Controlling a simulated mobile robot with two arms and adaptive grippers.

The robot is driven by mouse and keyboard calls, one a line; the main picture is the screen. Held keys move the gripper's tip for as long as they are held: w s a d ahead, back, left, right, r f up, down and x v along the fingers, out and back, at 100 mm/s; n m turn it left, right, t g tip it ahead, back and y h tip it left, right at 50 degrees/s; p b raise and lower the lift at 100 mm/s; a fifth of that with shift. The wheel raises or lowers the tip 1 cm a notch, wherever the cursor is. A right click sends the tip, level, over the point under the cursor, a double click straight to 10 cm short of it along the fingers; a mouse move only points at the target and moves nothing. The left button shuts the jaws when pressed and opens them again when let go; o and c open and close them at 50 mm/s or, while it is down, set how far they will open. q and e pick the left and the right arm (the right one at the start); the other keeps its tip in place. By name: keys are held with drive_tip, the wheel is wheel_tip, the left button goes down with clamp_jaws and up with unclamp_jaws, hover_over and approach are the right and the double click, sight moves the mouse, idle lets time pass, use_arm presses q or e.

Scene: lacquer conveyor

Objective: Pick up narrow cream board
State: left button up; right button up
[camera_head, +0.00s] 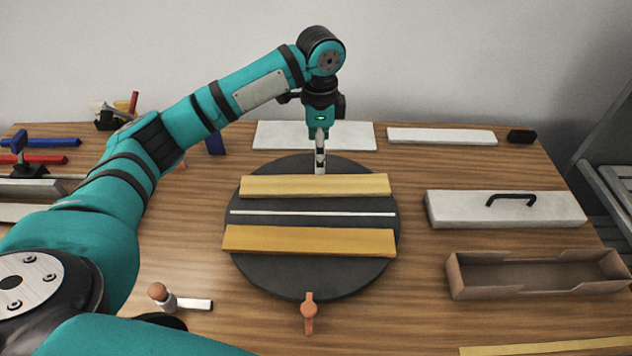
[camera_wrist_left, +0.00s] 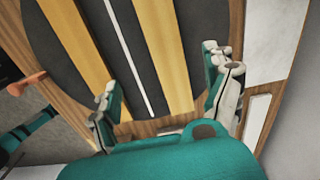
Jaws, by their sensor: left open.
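The narrow cream board (camera_head: 441,136) lies flat at the back right of the table, close to the wall. It also shows at the lower right in the left wrist view (camera_wrist_left: 256,118), outside the jaws. My left gripper (camera_head: 320,165) points down at the back edge of the dark turntable, well left of the narrow board. In the left wrist view my left gripper (camera_wrist_left: 166,72) has its fingers spread, with nothing held between them. My right gripper is not seen.
The round turntable (camera_head: 313,278) carries two yellow boards (camera_head: 314,185) (camera_head: 310,241) and a white strip (camera_head: 312,213). A wider white board (camera_head: 270,136) lies behind my gripper. A black block (camera_head: 521,136), a handled slab (camera_head: 470,210) and an open brown box (camera_head: 540,281) are at the right.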

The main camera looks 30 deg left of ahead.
use_arm(q)
hover_over(315, 183)
drive_tip(key=d, duration=0.1)
wheel_tip(315, 183, down, 5)
drive_tip(key=shift+s+d+f, duration=0.1)
drive_tip(key=shift+s, duration=0.05)
drive_tip(key=shift+f, duration=0.5)
drive_tip(key=f, duration=0.2)
drive_tip(key=a+f+p, duration=0.1)
drive_tip(key=f, duration=0.1)
drive_tip(key=shift+a+f, duration=0.1)
drive_tip(key=shift+f, duration=0.5)
drive_tip(key=shift+r, duration=0.1)
drive_tip(key=c, duration=1.5)
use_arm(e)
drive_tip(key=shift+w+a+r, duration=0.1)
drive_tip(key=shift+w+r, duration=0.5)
use_arm(q)
drive_tip(key=shift+o, duration=0.2)
